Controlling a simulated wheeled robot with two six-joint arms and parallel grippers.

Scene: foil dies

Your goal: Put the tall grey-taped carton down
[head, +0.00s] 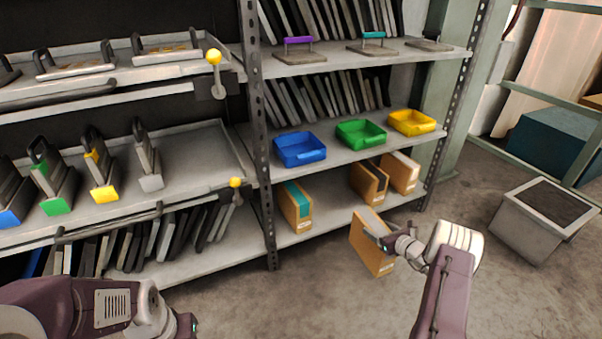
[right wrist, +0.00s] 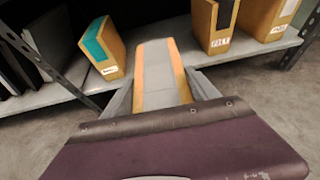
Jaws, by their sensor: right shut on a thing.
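The tall grey-taped carton (head: 368,249) is tan with a grey strip along its top. My right gripper (head: 388,240) is shut on its upper part and holds it in front of the bottom shelf (head: 320,226), slightly tilted in the head view. In the right wrist view the carton (right wrist: 154,62) sits between the two fingers, its grey strip towards the camera. Its underside is hidden there, and I cannot tell its exact gap to the shelf edge. My left arm's end (head: 184,325) shows at the bottom left; its fingers do not show.
On the bottom shelf stand a teal-topped carton (head: 296,206), a dark-topped carton (head: 369,182) and a white-topped carton (head: 400,172). Bare shelf lies between the teal-topped and dark-topped ones. Blue (head: 300,149), green and yellow bins sit above. A metal upright (head: 262,150) stands left.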

